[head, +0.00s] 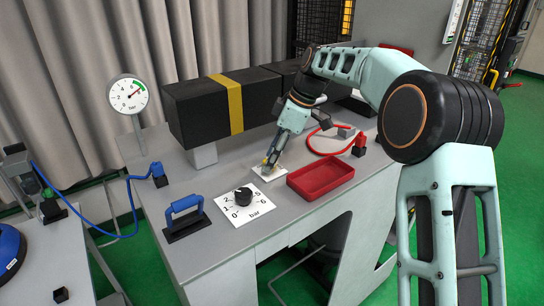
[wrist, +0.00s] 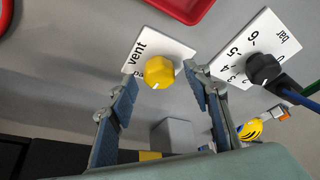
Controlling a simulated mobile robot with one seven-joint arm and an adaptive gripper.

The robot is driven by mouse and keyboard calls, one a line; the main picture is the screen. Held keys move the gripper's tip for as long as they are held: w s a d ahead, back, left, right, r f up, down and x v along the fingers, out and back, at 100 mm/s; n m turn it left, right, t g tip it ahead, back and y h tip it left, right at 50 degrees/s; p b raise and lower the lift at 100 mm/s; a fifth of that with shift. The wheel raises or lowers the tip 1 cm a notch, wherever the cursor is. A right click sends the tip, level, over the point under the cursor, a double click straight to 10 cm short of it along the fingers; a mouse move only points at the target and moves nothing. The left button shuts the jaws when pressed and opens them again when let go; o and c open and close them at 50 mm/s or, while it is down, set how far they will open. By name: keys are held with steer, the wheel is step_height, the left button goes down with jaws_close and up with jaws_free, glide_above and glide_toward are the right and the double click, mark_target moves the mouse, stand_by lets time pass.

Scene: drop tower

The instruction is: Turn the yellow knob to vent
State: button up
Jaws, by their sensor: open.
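The yellow knob (wrist: 159,72) sits on a white plate (wrist: 175,48) marked "vent" along its upper left in the wrist view. A second label on the plate is partly cut off from view. A short white mark on the knob points toward the bottom of that view. My gripper (wrist: 160,78) is open, with one finger on each side of the knob and visible gaps between. In the head view my gripper (head: 272,160) points down over the white plate (head: 272,180) and hides most of the knob.
A black knob on a bar scale (head: 264,199) and a red tray (head: 321,187) stand close by. A blue handle (head: 184,216) is farther left. A black block with a yellow band (head: 234,104) is behind, and a gauge (head: 128,94) stands at the left.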

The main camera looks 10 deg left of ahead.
steer(key=c, duration=1.1)
steer(key=shift+f+m+b, duration=0.1)
steer(key=shift+m+b, duration=0.2)
steer(key=shift+b, duration=0.05)
steer(key=m+t+b, duration=0.1)
steer(key=m+b, duration=0.1)
steer(key=m, duration=0.1)
steer(key=shift+s, duration=0.15)
steer(key=m+t+h+b, duration=0.1)
steer(key=m+t, duration=0.1)
steer(key=m, duration=0.2)
steer(key=shift+s+a, duration=0.1)
steer(key=m+t+h, duration=0.1)
steer(key=m, duration=0.4)
steer(key=shift+a, duration=0.1)
steer(key=m+h, duration=0.1)
steer(key=m, duration=0.1)
steer(key=m+h+p, duration=0.1)
steer(key=m, duration=0.2)
steer(key=shift+s+a+t, duration=0.1)
steer(key=shift+t, duration=0.2)
steer(key=shift+m, duration=0.3)
